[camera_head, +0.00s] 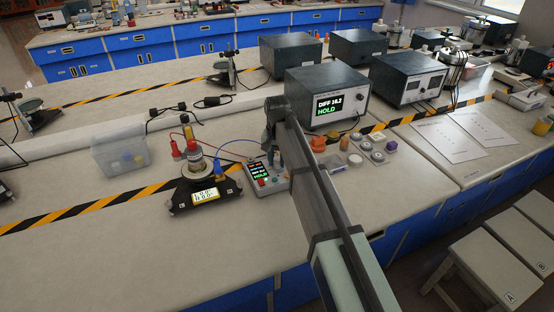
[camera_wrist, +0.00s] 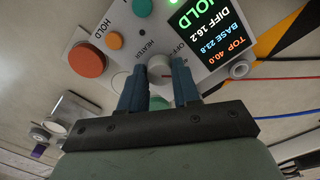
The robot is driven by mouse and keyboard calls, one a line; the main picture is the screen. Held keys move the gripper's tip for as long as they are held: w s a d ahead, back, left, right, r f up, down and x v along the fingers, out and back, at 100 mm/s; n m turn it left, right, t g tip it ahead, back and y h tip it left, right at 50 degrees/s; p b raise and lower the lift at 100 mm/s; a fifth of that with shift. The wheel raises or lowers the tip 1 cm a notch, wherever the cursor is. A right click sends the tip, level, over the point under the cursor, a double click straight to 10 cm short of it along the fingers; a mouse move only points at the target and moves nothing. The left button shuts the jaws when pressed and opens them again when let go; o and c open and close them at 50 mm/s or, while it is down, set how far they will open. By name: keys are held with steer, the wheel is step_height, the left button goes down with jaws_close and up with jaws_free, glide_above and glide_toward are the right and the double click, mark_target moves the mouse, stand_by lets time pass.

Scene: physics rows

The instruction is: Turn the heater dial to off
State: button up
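The heater dial (camera_wrist: 160,68) is a small pale round knob on a light control box (camera_wrist: 207,62), between the words HEATER and OFF in the wrist view. A light mark shows on its face; its exact pointing is hard to read. My gripper (camera_wrist: 160,76) has its two blue fingers on either side of the dial, with no clear gap to it, so it looks shut on the dial. In the head view, the control box (camera_head: 256,174) lies on the bench beside my gripper (camera_head: 277,158), and my arm hides the dial.
On the box are an orange-red button (camera_wrist: 87,59) and a screen (camera_wrist: 215,27) reading HOLD, DIFF 16.2, BASE 23.8, TOP 40.0. Behind are grey instruments (camera_head: 326,97); small weights (camera_head: 378,155) lie right of my arm.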

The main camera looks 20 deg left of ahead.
jaws_close()
steer(key=shift+n, duration=0.4)
steer(key=n, duration=0.3)
steer(key=shift+n, duration=2.6)
steer(key=o, duration=0.5)
jaws_free()
